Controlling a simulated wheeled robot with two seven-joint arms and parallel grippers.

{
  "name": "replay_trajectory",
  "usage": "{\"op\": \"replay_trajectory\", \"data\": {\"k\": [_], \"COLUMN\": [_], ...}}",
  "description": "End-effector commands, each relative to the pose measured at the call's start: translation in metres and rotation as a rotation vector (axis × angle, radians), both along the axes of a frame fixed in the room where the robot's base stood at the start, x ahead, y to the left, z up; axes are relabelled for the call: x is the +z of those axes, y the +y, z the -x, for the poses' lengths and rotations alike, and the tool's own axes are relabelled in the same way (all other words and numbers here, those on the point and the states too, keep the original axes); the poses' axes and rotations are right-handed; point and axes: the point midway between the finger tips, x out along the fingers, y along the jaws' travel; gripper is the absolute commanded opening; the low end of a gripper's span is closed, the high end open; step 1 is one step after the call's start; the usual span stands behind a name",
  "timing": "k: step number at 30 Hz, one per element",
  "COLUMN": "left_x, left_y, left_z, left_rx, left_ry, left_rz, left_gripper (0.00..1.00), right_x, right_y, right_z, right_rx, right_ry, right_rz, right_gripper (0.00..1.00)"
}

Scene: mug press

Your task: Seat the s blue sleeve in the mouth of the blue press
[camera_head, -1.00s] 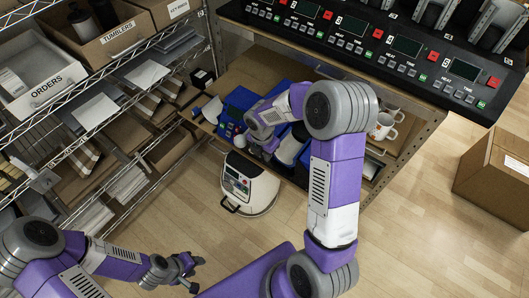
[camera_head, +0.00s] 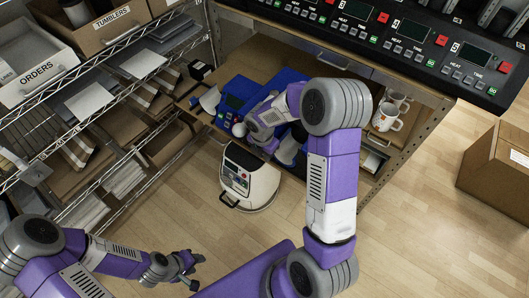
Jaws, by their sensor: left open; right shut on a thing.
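The blue press (camera_head: 238,97) stands on the wooden shelf under the counter, partly covered by my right arm. My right gripper (camera_head: 268,146) is at the front edge of that shelf, just in front of the press's blue body. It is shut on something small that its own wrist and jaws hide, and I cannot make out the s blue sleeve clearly. Whether it touches the press mouth cannot be seen. My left gripper (camera_head: 196,271) is open and empty, low over the floor at the left, well away from the press.
A white round-topped machine (camera_head: 250,180) stands on the floor below the shelf. White mugs (camera_head: 386,120) sit on the shelf at the right. A wire rack (camera_head: 110,100) with bins is at the left, and a cardboard box (camera_head: 497,165) at the right.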

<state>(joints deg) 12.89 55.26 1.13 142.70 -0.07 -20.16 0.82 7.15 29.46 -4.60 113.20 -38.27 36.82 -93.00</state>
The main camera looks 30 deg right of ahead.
Motion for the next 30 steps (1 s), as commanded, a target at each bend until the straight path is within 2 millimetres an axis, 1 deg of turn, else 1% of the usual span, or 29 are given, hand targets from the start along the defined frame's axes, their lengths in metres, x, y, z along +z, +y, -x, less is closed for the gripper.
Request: {"op": "replay_trajectory", "data": {"k": [10,11,15,16,22,30], "left_x": [-0.0008,-0.0008,-0.0009,-0.0009,-0.0009,-0.001], "left_y": [-0.0001,-0.0001,0.0,0.0,0.0,0.0], "left_z": [-0.0001,-0.0001,-0.0001,-0.0001,-0.0001,-0.0001], "left_rx": [0.0,0.0,0.0,0.0,0.0,0.0], "left_ry": [0.0,0.0,0.0,0.0,0.0,0.0], "left_rz": [0.0,0.0,0.0,0.0,0.0,0.0], "left_gripper": [0.43,0.43,0.43,0.43,0.43,0.43], "right_x": [-0.0011,-0.0011,-0.0012,-0.0012,-0.0014,-0.0017], "right_y": [-0.0001,-0.0001,0.0,0.0,0.0001,0.0001], "right_z": [-0.0004,-0.0004,-0.0003,-0.0003,-0.0002,0.0001], "right_rx": [0.0,0.001,0.001,0.001,0.001,0.0], "right_ry": [-0.001,-0.001,-0.001,-0.001,-0.001,0.0], "right_rz": [0.001,0.001,0.001,0.001,0.0,0.0], "right_gripper": [0.0,0.21,0.43,0.47,0.47,0.88]}}
